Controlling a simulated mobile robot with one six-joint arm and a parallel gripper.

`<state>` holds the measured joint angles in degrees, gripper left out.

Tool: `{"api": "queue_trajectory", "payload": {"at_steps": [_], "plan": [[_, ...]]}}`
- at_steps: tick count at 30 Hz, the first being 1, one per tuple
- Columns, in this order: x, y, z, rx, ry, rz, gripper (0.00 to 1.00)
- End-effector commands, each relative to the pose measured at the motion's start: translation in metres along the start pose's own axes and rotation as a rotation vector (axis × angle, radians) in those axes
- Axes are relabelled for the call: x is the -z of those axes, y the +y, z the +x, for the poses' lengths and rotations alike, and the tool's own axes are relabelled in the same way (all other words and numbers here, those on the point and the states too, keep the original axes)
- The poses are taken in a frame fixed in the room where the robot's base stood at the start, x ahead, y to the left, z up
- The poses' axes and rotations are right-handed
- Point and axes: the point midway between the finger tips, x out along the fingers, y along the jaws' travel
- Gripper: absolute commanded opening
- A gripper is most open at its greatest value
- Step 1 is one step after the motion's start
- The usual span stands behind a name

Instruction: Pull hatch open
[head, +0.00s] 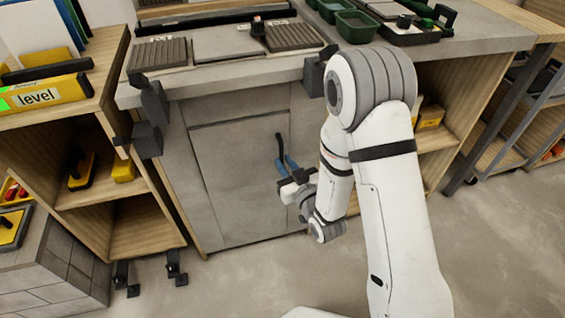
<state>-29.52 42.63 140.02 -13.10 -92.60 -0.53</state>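The hatch (235,185) is a flat grey panel set in the front of the grey workbench. Thin dark seams outline it, and it looks flush with the front. My gripper (285,161) is in front of the hatch's right part, with its blue fingers pointing up toward the panel. A thin dark upright bar (280,144) shows at the fingertips; I cannot tell whether it is a handle or part of the gripper. The finger gap is too small to judge, and contact with the panel is unclear. My arm hides the area right of the hatch.
Dark clamp-like blocks (150,112) stick out at the bench's upper left corner. An open wooden shelf (150,225) with yellow tools stands left. Green trays (355,25) and ribbed dark pads (160,56) lie on top. The concrete floor (235,275) in front is clear.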

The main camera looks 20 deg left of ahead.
Motion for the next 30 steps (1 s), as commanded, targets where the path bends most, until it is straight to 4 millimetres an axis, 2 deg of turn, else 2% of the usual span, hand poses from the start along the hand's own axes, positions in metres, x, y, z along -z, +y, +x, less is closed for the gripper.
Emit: {"api": "queue_trajectory", "payload": {"at_steps": [3, 8, 16, 22, 30], "plan": [[0.0, 0.0, 0.015, 0.001, 0.002, 0.0, 0.17], [0.001, 0.0, 0.025, 0.0, 0.0, 0.0, 0.17], [0.001, 0.0, 0.026, 0.0, 0.0, 0.0, 0.16], [0.001, 0.0, 0.026, 0.0, -0.001, 0.0, 0.0], [0.001, 0.0, 0.025, -0.002, -0.001, 0.0, 0.0]]}}
